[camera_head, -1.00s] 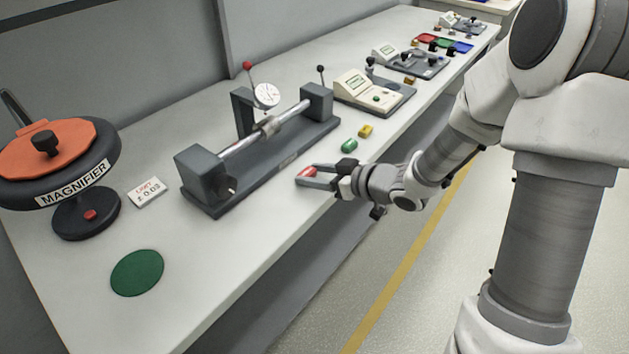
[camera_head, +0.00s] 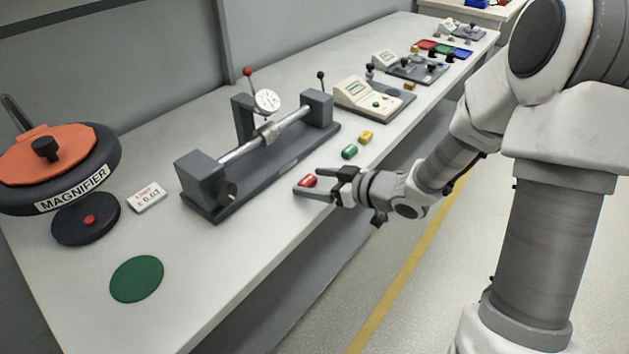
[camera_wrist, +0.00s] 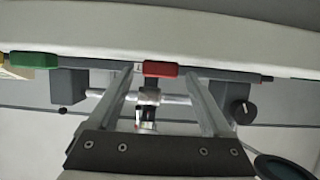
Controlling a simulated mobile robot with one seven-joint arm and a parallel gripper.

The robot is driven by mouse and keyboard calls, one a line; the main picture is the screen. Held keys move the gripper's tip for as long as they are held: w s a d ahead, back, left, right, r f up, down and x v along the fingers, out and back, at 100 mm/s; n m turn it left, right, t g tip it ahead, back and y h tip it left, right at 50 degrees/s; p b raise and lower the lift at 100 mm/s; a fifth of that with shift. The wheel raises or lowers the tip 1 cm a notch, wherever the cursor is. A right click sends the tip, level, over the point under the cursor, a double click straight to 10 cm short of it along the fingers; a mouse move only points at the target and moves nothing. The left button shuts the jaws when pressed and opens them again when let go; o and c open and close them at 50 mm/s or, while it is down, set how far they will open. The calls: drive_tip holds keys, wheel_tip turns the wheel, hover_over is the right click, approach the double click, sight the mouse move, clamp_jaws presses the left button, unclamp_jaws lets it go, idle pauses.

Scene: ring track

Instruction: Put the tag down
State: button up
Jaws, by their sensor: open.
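The tag is a small red block (camera_head: 307,181) on the white bench near its front edge. My gripper (camera_head: 312,183) is open around it at the bench edge, with a finger on each side. In the wrist view the red tag (camera_wrist: 160,69) shows between the two spread fingers (camera_wrist: 165,82), apart from both. A green tag (camera_head: 349,152) and a yellow tag (camera_head: 365,137) lie farther along the bench. The green tag also shows at the left of the wrist view (camera_wrist: 35,60).
A shaft fixture with a dial gauge (camera_head: 267,101) stands just behind the tags. A green disc (camera_head: 137,279), a limit card (camera_head: 147,197) and a magnifier (camera_head: 60,165) are at the left. A beige instrument (camera_head: 362,92) stands farther along. Bench space left of my gripper is clear.

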drive_tip(key=p+v, duration=0.3)
drive_tip(key=v, duration=0.8)
drive_tip(key=shift+s+d+r+p, duration=0.2)
drive_tip(key=shift+d+r+p, duration=0.05)
drive_tip(key=shift+p, duration=0.05)
drive_tip(key=shift+w, duration=0.1)
drive_tip(key=d+r+m+t+h, duration=0.1)
drive_tip(key=d+r+m+h, duration=0.7)
drive_tip(key=d+h, duration=0.45)
drive_tip(key=s+a+r+m+g+y, duration=0.15)
drive_tip(key=s+a+r, duration=0.25)
drive_tip(key=s, duration=0.5)
drive_tip(key=s+a+r+m+g, duration=0.1)
drive_tip(key=s+a+r+g, duration=0.15)
drive_tip(key=s, duration=0.75)
wheel_tip(320, 180, up, 15)
drive_tip(key=p, duration=1.5)
drive_tip(key=shift+w+a, duration=0.35)
drive_tip(key=shift+w, duration=0.05)
